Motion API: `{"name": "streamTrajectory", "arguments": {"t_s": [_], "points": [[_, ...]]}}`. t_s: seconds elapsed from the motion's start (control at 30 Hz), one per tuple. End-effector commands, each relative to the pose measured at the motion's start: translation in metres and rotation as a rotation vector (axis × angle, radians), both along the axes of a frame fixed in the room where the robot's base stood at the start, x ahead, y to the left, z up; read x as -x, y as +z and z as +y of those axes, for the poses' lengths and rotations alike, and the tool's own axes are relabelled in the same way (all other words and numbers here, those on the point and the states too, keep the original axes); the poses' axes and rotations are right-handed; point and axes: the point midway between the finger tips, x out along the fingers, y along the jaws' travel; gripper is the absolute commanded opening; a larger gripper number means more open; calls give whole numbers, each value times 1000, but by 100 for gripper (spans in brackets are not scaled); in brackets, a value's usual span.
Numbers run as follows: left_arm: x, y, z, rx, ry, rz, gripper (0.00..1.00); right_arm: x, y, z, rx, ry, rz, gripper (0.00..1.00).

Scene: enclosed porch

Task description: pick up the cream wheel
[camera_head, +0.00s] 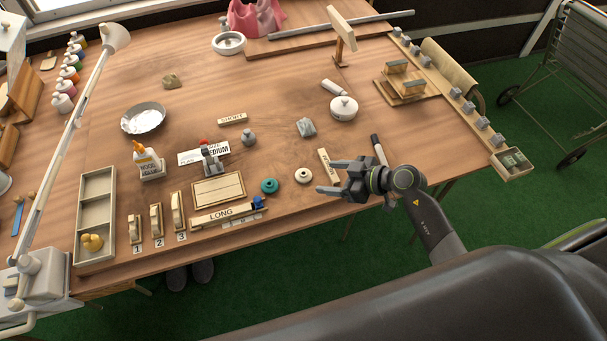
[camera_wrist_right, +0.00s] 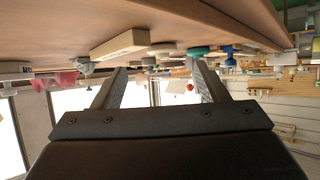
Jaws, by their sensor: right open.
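The cream wheel (camera_head: 303,175) lies flat on the wooden table near its front edge, just right of a teal wheel (camera_head: 269,186). My right gripper (camera_head: 328,177) is open and empty, to the right of the cream wheel, with its fingers pointing left towards it. In the right wrist view, which is upside down, the cream wheel (camera_wrist_right: 162,48) shows beyond and between the open fingers (camera_wrist_right: 157,71), with the teal wheel (camera_wrist_right: 198,51) beside it. The fingers look apart from the cream wheel. My left gripper is out of view.
A wooden label block (camera_head: 327,161) lies close behind my right gripper, and a black marker (camera_head: 379,150) lies behind the wrist. The LONG block (camera_head: 222,214) and a wooden panel (camera_head: 218,190) are left of the wheels. The table between the cream wheel and grey stone (camera_head: 306,127) is clear.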

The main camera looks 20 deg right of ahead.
Motion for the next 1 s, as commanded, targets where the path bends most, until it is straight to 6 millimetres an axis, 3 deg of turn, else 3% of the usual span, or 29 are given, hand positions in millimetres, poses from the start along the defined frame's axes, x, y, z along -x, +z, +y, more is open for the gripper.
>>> {"name": "streamTrajectory", "arguments": {"t_s": [0.27,0.5,0.87,1.0], "points": [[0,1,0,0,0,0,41,-14,-8,16,-1,0,-1,67],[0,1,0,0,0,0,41,-35,-21,42,-2,0,-1,67],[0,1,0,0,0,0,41,-40,-25,47,0,-1,0,67],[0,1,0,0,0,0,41,-40,-25,47,0,-1,0,49]]}}
